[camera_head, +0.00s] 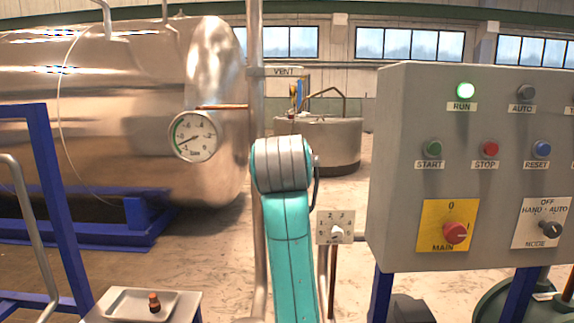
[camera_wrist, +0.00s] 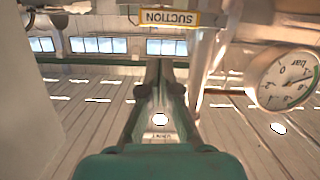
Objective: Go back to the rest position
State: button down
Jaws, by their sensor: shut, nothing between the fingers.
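My gripper (camera_wrist: 160,66) shows in the wrist view as a teal body with two fingers reaching up the middle, their tips close together. It is shut and holds nothing. In the head view my teal arm with its grey joint stands upright in the middle, and my gripper is hidden there. A pipe with a yellow SUCTION label (camera_wrist: 170,18) is beyond the fingertips in the wrist view.
A steel tank (camera_head: 90,110) and a round gauge (camera_head: 195,136) are left. A small selector plate (camera_head: 326,237) is close beside my arm. A tray (camera_head: 117,305) holds a small brown bottle (camera_head: 154,302).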

jog(key=s+d+f+n, duration=0.1)
jog(key=d+f, duration=0.1)
jog(key=f, duration=1)
jog(key=s+d+f, duration=0.1)
jog(key=d+f, duration=0.1)
jog(key=f, duration=1)
jog(key=s+d+f+n+y, duration=0.1)
jog(key=s+d+f, duration=0.2)
jog(key=s+f, duration=0.65)
jog(key=s+d+f, duration=0.3)
jog(key=s+f, duration=0.3)
jog(key=f, duration=0.7)
jog(key=s+d+f, duration=0.2)
jog(key=s+f, duration=0.2)
jog(key=s, duration=0.7)
jog(key=s+d+f, duration=0.3)
jog(key=s+f, duration=0.1)
jog(key=s, duration=0.7)
jog(key=s+d+r+m, duration=0.1)
jog(key=s+r, duration=0.2)
jog(key=s, duration=0.7)
jog(key=s+d+r+m, duration=0.1)
jog(key=s+r, duration=0.2)
jog(key=s, duration=0.8)
jog(key=shift+s+r, duration=0.25)
jog(key=shift+r, duration=0.1)
